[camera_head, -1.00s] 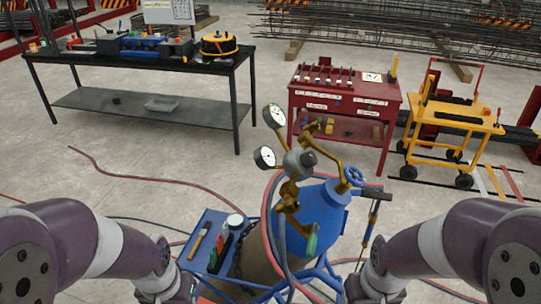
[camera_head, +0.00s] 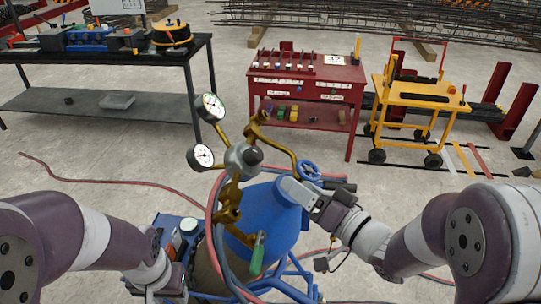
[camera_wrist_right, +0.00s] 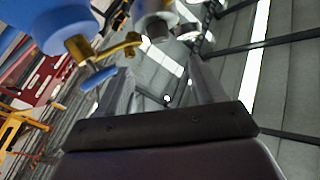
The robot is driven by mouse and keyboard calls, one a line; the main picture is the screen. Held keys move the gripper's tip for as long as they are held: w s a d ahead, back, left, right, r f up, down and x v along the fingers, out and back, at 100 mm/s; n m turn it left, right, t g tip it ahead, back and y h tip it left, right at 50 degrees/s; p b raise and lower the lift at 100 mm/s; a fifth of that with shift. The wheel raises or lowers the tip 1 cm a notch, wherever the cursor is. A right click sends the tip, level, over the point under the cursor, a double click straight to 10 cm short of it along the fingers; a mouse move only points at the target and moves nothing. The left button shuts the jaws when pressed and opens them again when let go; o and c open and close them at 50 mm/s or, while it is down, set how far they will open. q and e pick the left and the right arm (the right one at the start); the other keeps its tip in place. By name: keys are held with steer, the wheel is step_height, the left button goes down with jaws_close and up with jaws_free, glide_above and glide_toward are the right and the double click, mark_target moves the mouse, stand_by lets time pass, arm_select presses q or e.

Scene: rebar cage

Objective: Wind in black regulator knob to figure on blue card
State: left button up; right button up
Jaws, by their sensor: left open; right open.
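The black regulator knob (camera_head: 254,156) sits on the front of the grey regulator body (camera_head: 238,165), above the blue cylinder (camera_head: 265,225). Two white-faced gauges, an upper one (camera_head: 210,106) and a lower one (camera_head: 202,156), stand on its left; their readings are too small to tell. My right gripper (camera_head: 292,190) is open and empty, in front of the cylinder's upper right, below and right of the knob, apart from it. Its spread fingers (camera_wrist_right: 165,88) show in the right wrist view. My left gripper (camera_head: 168,288) is low at the left, partly hidden. I cannot make out a blue card.
A blue handwheel (camera_head: 308,169) lies just above my right gripper. Red and dark hoses loop around the cylinder. A blue tray (camera_head: 166,222) is beside my left gripper. A red tool cabinet (camera_head: 345,75), yellow cart (camera_head: 415,92) and black table (camera_head: 120,100) stand behind across open floor.

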mark_target(260, 158)
steer(key=p+x, duration=0.2)
steer(key=x, duration=0.9)
steer(key=shift+w+f+p, duration=0.1)
steer(key=shift+w+p, duration=0.15)
steer(key=shift+p, duration=0.05)
steer(key=shift+w+a, duration=0.25)
steer(key=shift+a, duration=0.15)
steer(key=shift+w, duration=0.15)
steer(key=shift+f, duration=0.1)
steer(key=c, duration=1)
